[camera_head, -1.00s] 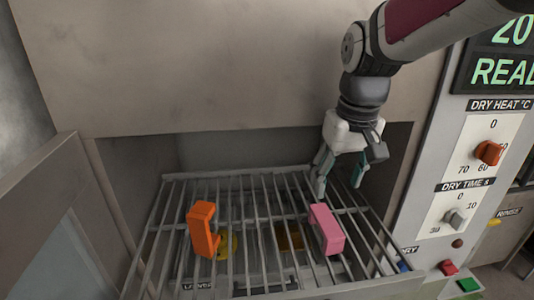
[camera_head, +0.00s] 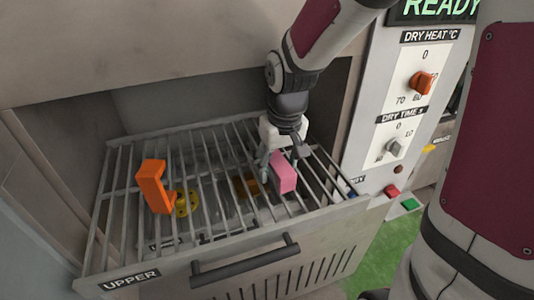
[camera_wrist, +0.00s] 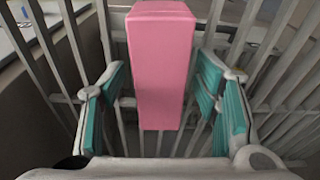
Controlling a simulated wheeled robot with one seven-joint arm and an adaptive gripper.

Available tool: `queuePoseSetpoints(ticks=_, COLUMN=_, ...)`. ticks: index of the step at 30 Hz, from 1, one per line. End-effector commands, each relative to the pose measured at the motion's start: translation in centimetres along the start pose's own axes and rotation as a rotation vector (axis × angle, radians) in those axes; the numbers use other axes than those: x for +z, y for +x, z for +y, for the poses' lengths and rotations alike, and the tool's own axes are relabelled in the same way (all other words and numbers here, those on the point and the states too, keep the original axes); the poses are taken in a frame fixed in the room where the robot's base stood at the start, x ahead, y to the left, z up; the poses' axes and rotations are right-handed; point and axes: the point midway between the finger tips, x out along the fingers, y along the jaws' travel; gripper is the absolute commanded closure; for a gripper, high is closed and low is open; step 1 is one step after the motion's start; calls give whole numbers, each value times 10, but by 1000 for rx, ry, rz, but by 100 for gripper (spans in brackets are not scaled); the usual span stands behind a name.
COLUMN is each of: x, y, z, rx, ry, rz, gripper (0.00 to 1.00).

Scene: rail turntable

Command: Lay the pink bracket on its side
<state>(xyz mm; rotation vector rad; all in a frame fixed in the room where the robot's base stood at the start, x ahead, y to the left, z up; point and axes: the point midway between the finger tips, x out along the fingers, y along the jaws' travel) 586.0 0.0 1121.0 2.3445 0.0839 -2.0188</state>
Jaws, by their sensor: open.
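The pink bracket (camera_head: 283,172) is on the wire rack (camera_head: 222,196), toward the right. In the wrist view the pink bracket (camera_wrist: 161,62) shows as a long block between the two teal finger pads, with gaps on both sides. My gripper (camera_head: 277,163) is lowered over it from behind, fingers astride it. In the wrist view my gripper (camera_wrist: 163,105) is open and does not appear to touch the bracket. The bracket's far end and its underside are hidden.
An orange bracket (camera_head: 154,186) stands on the rack to the left. A yellow part (camera_head: 185,204) shows beside it. The drawer front with a black handle (camera_head: 246,261) is nearest. Control knobs (camera_head: 422,83) and buttons are at the right. The oven wall is behind.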

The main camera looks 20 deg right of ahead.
Motion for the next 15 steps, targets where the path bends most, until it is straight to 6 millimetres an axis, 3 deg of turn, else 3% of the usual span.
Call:
queuePoseSetpoints(ticks=8, x=0, y=3, z=0, rx=1, ry=-1, rz=1, gripper=43)
queuePoseSetpoints(ticks=15, x=0, y=2, z=0, rx=0, ry=-1, rz=1, gripper=98)
